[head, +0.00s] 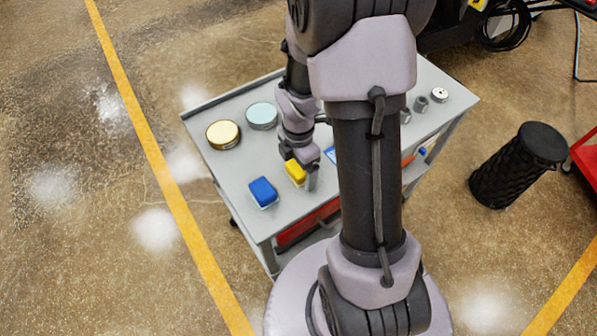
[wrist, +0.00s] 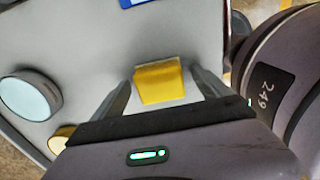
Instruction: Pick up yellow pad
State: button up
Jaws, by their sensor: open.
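The yellow pad (head: 295,172) lies on the grey top of a cart, just right of a blue pad (head: 263,192). My gripper (head: 303,176) is down close to the yellow pad in the head view and partly covers its right side. In the wrist view the yellow pad (wrist: 160,84) shows between the two open fingers of my gripper (wrist: 163,86), with a gap on each side. I cannot tell how high the fingertips are above the cart top.
The cart top (head: 225,165) also holds a gold round tin (head: 223,134), a light blue round tin (head: 262,115) and small metal parts (head: 421,103) at the right. A black ribbed cylinder (head: 519,165) stands on the floor to the right. My arm hides the cart's middle.

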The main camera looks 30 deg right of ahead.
aim_at(298, 166)
jog(key=c, duration=1.6)
jog(key=shift+r, duration=0.3)
notch_tip(298, 166, up, 4)
jog(key=shift+f+p, duration=0.2)
jog(key=shift+p, duration=1.05)
jog(key=s, duration=0.2)
jog(key=s+a, duration=0.1)
jog(key=s, duration=0.2)
jog(key=s+a, duration=0.1)
jog(key=s, duration=0.2)
jog(key=shift+s+a+r, duration=0.1)
jog(key=shift+a, duration=0.05)
jog(key=b, duration=0.3)
jog(key=s+f+b, duration=0.1)
jog(key=b, duration=0.2)
jog(key=shift+s+a+f, duration=0.15)
jog(key=shift+s+a, duration=0.05)
jog(key=shift+s, duration=0.05)
jog(key=s+b, duration=0.2)
jog(key=s+a+r+b, duration=0.1)
jog(key=b, duration=0.1)
jog(key=s+r+b, duration=0.1)
jog(key=s+b, duration=0.1)
jog(key=b, duration=0.1)
jog(key=shift+s+a, duration=0.3)
jog(key=shift+s, duration=0.05)
